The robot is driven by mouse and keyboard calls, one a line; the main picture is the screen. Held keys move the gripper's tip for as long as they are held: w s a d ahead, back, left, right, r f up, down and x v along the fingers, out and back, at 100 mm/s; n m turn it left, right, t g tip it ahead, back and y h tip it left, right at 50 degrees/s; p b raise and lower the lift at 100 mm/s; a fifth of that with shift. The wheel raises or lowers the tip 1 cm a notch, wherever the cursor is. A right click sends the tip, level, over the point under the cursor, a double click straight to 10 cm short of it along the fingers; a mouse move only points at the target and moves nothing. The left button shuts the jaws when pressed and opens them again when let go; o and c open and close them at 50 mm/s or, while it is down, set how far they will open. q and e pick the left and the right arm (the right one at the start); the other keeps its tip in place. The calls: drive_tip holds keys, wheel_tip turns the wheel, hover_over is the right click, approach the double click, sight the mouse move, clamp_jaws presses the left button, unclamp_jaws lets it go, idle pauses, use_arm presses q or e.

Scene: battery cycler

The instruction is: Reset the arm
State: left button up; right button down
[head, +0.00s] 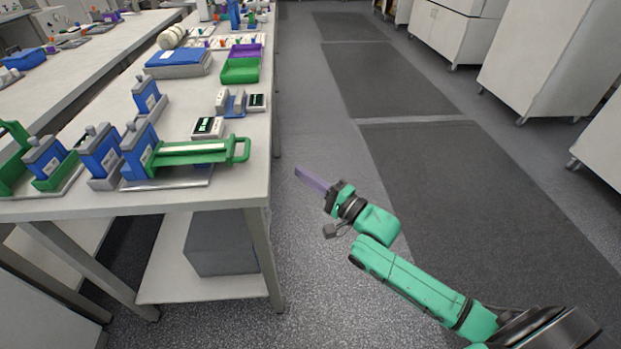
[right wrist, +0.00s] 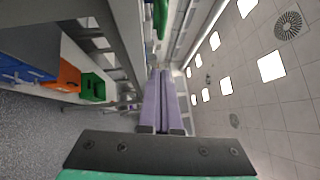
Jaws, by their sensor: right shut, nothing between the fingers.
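My right arm is green and reaches in from the lower right of the head view. Its gripper (head: 301,173) is out over the floor, to the right of the white table's edge and apart from it. In the right wrist view the two purple fingers (right wrist: 164,88) lie together, shut with nothing between them. My left gripper does not show in either view.
The white table (head: 235,197) holds blue and green battery units (head: 138,150) with a green handle (head: 240,149) near its right edge. Green (head: 240,71) and purple (head: 245,50) bins stand farther back. White cabinets (head: 550,55) line the right. The floor between has dark mats (head: 480,180) and is clear.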

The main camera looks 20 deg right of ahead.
drive_tip(key=s+d+f+n+g+h+p, duration=0.1)
drive_tip(key=s+d+f+n+g+h, duration=0.2)
drive_tip(key=f, duration=0.8)
drive_tip(key=s+d+f+n+g+h, duration=0.15)
drive_tip(key=s+d+f, duration=0.3)
drive_tip(key=f, duration=0.55)
drive_tip(key=s+d+f+n+g+h+p, duration=0.15)
drive_tip(key=d+f+h, duration=0.3)
drive_tip(key=f, duration=0.65)
drive_tip(key=s+a+f+n+g, duration=0.1)
drive_tip(key=s+f+n+g, duration=0.2)
drive_tip(key=s+f, duration=0.3)
drive_tip(key=s+f+n+g, duration=0.3)
drive_tip(key=s+f, duration=0.3)
drive_tip(key=s, duration=1)
drive_tip(key=s+a+f+n+g, duration=0.1)
drive_tip(key=s+f+n+g, duration=0.3)
drive_tip(key=s, duration=0.7)
drive_tip(key=shift+s+a+f+h+p, duration=0.3)
drive_tip(key=shift+f+h+p, duration=0.1)
drive_tip(key=shift+f, duration=0.5)
drive_tip(key=shift+w, duration=0.1)
